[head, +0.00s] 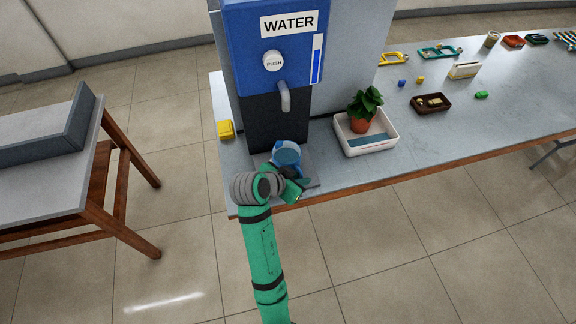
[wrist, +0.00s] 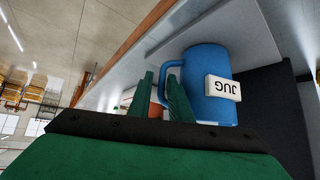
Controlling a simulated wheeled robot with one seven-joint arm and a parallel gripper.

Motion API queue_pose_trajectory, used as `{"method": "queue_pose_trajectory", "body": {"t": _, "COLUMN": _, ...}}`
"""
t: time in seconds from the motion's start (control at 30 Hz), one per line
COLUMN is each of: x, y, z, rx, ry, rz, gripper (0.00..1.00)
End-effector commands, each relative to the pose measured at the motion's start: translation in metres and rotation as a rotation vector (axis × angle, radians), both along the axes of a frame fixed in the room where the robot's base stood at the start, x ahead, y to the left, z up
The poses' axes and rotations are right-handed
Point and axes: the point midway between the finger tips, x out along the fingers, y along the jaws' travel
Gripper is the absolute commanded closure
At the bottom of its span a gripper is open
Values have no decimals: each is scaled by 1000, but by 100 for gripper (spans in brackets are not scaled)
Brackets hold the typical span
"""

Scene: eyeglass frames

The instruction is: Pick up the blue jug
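The blue jug (head: 287,153) stands on the base of the water dispenser (head: 262,45), under its spout. In the wrist view the jug (wrist: 208,75) appears upside down, with a white JUG label and its handle on the left side. My gripper (wrist: 163,95) is open, its two green fingers apart with a gap between them. The fingers are close to the handle, and the right finger overlaps part of it; I cannot tell whether they touch. In the head view my wrist hides much of my gripper (head: 294,188) and the jug's lower part.
A white tray (head: 379,147) with a potted plant (head: 363,110) stands to the right of the dispenser. A yellow item (head: 226,129) lies to its left. Several small items lie farther right on the table. Another table (head: 40,165) stands at left, with open floor between.

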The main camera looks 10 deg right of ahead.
Motion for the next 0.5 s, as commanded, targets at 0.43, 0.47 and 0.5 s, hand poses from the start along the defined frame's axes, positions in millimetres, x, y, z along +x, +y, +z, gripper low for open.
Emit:
{"method": "queue_pose_trajectory", "body": {"t": 0.43, "x": 22, "y": -29, "z": -32, "rx": -1, "ry": 1, "rz": -1, "gripper": 82}}
{"method": "queue_pose_trajectory", "body": {"t": 0.47, "x": 23, "y": -29, "z": -33, "rx": 0, "ry": 1, "rz": -1, "gripper": 82}}
{"method": "queue_pose_trajectory", "body": {"t": 0.5, "x": 23, "y": -29, "z": -33, "rx": 0, "ry": 1, "rz": -1, "gripper": 82}}
